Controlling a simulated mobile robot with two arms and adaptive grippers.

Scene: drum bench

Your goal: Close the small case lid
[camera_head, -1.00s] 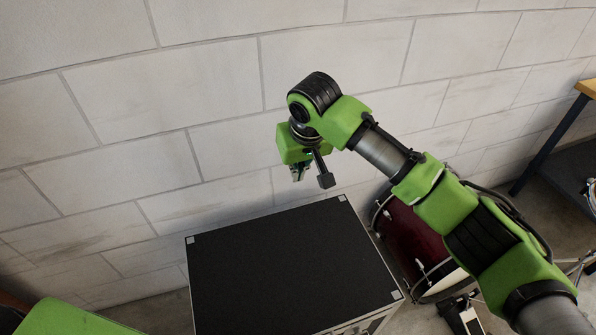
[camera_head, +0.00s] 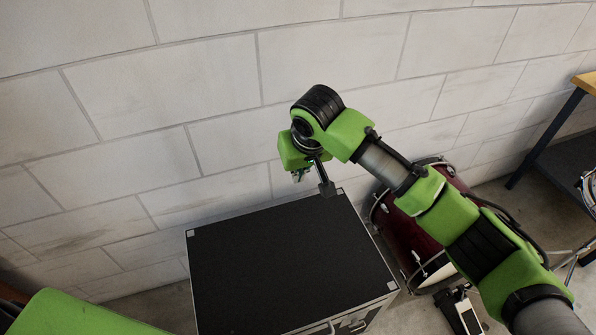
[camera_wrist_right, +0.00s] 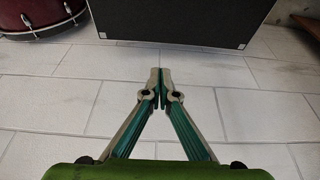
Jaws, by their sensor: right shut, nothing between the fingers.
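The case (camera_head: 375,318) stands on the floor below the wall, with its flat black lid (camera_head: 285,265) on top and light metal corners. The lid lies down over the case; I cannot tell whether a thin gap remains at its edge. My right gripper (camera_head: 300,175) is above and behind the lid's far edge, between it and the wall, pointing down. In the right wrist view its fingers (camera_wrist_right: 160,85) are shut together and empty, and the black lid (camera_wrist_right: 190,15) shows beyond them, apart from the fingertips. My left gripper is out of view.
A dark red drum (camera_head: 408,235) with a pedal (camera_head: 465,312) stands close to the right of the case. A white block wall (camera_head: 150,90) is right behind it. A wooden-topped table (camera_head: 587,82) is at the far right.

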